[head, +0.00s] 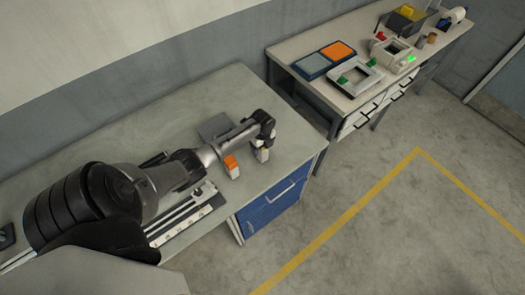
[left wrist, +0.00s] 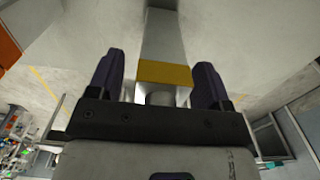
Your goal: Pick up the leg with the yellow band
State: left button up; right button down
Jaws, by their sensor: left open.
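The leg with the yellow band (left wrist: 164,76) stands between the two dark fingers of my left gripper (left wrist: 157,68) in the left wrist view. It is a pale grey bar with a yellow band near its end. The fingers are open, with a gap on each side of the leg. In the head view my left gripper (head: 264,138) is over the near table, and the pale leg (head: 262,155) shows just below it, partly hidden. My right gripper is not in view.
An orange-banded pale piece (head: 231,166) stands left of the leg on the near table (head: 110,135). A grey plate (head: 214,127) lies behind my arm, and a slotted rail (head: 185,217) lies in front. A second table (head: 295,50) holds trays and devices.

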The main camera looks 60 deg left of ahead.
pick_arm(q)
jog(key=c, duration=1.2)
jog(key=shift+o, duration=0.2)
jog(key=shift+r, duration=0.1)
